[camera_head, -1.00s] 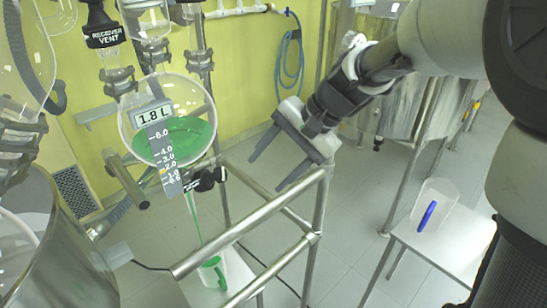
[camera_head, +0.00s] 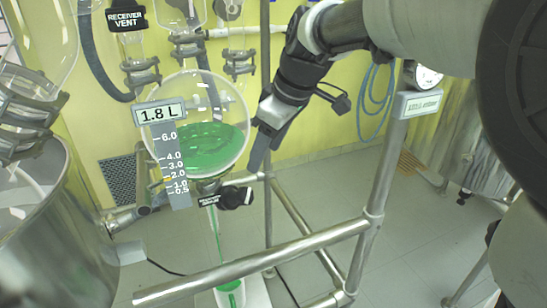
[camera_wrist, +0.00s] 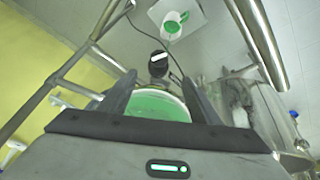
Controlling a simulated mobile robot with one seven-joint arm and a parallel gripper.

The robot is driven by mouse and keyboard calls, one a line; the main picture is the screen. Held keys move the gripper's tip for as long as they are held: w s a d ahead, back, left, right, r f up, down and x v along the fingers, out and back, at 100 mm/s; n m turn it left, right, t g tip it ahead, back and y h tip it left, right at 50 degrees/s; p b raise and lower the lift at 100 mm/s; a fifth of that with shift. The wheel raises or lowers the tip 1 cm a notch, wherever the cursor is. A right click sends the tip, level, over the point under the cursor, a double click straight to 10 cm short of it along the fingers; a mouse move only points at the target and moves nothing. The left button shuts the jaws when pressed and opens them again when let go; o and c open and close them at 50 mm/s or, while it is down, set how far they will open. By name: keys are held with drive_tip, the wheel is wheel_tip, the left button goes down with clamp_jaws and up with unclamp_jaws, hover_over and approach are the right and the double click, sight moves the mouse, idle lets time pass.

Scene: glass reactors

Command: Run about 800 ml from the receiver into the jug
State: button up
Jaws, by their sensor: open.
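The receiver (camera_head: 222,105) is a round glass flask holding green liquid; its display (camera_head: 160,113) reads 1.8 L. Below it is the outlet valve with a black handle (camera_head: 237,197), also seen in the wrist view (camera_wrist: 158,63). A thin green stream (camera_head: 216,232) falls from the outlet to the jug (camera_head: 230,293), which has green liquid inside and is cut off by the bottom edge; the wrist view shows the jug whole (camera_wrist: 173,27). My gripper (camera_head: 257,160) is open and empty, right of the receiver. In the wrist view its fingers (camera_wrist: 158,97) flank the green receiver, with the valve handle beyond the tips.
A steel frame rail (camera_head: 255,262) crosses in front of the jug, with an upright post (camera_head: 385,165) at right. A large steel vessel (camera_head: 60,240) fills the lower left. The receiver vent (camera_head: 127,18) hangs above. Blue hose (camera_head: 378,95) hangs on the wall.

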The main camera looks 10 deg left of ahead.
drive_tip(key=b, duration=0.2)
approach(248, 193)
drive_tip(key=shift+n, duration=0.3)
drive_tip(key=x, duration=0.9)
drive_tip(key=shift+s+a, duration=0.1)
drive_tip(key=shift+s, duration=0.1)
drive_tip(key=c, duration=1.1)
drive_tip(key=shift+o, duration=0.2)
drive_tip(key=shift+r, duration=0.1)
drive_tip(key=m+g, duration=0.1)
drive_tip(key=m+g+y+p, duration=0.1)
drive_tip(key=m, duration=0.1)
drive_tip(key=shift+w+g, duration=0.3)
drive_tip(key=m+g, duration=0.1)
drive_tip(key=m+y+p, duration=0.1)
drive_tip(key=m+g+y, duration=0.1)
drive_tip(key=m, duration=0.1)
drive_tip(key=shift+w+d+g+p, duration=0.15)
drive_tip(key=shift+d+g+p, duration=0.15)
